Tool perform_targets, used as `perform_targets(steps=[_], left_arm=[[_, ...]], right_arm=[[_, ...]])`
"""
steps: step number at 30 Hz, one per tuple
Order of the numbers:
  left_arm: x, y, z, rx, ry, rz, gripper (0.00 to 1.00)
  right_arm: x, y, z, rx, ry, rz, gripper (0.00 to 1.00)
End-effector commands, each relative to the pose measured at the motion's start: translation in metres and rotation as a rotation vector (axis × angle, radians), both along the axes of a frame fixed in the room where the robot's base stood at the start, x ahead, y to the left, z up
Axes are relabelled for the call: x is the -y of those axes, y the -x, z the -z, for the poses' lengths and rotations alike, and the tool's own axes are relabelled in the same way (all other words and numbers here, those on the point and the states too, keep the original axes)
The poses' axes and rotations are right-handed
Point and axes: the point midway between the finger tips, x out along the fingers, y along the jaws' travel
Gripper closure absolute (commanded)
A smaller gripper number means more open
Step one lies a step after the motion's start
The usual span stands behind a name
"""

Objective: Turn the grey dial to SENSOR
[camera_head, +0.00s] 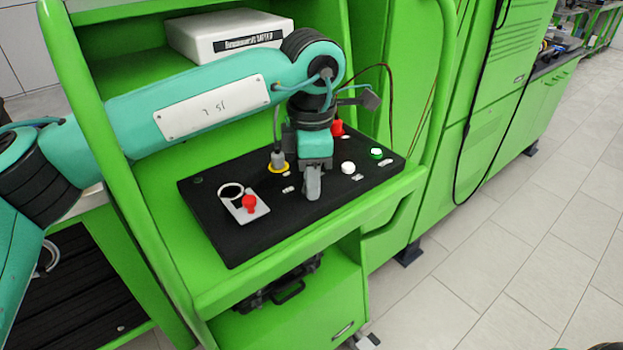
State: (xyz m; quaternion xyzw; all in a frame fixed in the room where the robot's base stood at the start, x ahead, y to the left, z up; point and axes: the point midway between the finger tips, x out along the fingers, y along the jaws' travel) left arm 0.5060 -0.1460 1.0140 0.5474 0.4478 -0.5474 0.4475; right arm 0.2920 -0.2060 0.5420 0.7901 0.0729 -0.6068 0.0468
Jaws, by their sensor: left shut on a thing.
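My left gripper (313,194) points down at the black control panel (235,242), its fingertips low at the panel's middle. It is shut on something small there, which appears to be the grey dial. The fingers hide that dial, so its pointer and setting cannot be read. A grey fitting with a yellow collar (279,160) stands on the panel just left of the gripper, apart from the fingertips. Small white labels lie around; their text is too small to read.
A red knob (249,203) on a grey plate is at the panel's left. A white button (348,168) and a green button (376,153) are on the right, a red part (337,128) behind. Green frame posts (108,150) stand close to my arm. A white box (225,35) sits above.

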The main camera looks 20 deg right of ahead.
Motion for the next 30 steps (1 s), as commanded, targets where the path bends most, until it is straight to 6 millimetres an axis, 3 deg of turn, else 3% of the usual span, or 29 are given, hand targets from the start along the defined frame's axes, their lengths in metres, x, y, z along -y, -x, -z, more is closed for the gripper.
perform_targets(steps=[21, 22, 25, 30], left_arm=[[-0.0002, -0.0005, -0.0010, 0.001, 0.000, 0.078, 0.95], [-0.0002, -0.0005, -0.0010, 0.001, 0.000, 0.078, 0.71], [-0.0002, -0.0005, -0.0008, 0.001, 0.000, 0.078, 0.51], [-0.0001, -0.0003, -0.0005, 0.001, 0.000, 0.078, 0.51]], right_arm=[[0.0007, 0.0001, -0.0066, 0.008, 0.000, -0.001, 1.00], [0.0007, 0.0001, -0.0067, 0.008, 0.000, -0.001, 1.00], [0.0007, 0.0001, -0.0067, 0.008, 0.000, -0.001, 1.00], [0.0007, -0.0001, -0.0068, 0.008, 0.000, -0.001, 1.00]])
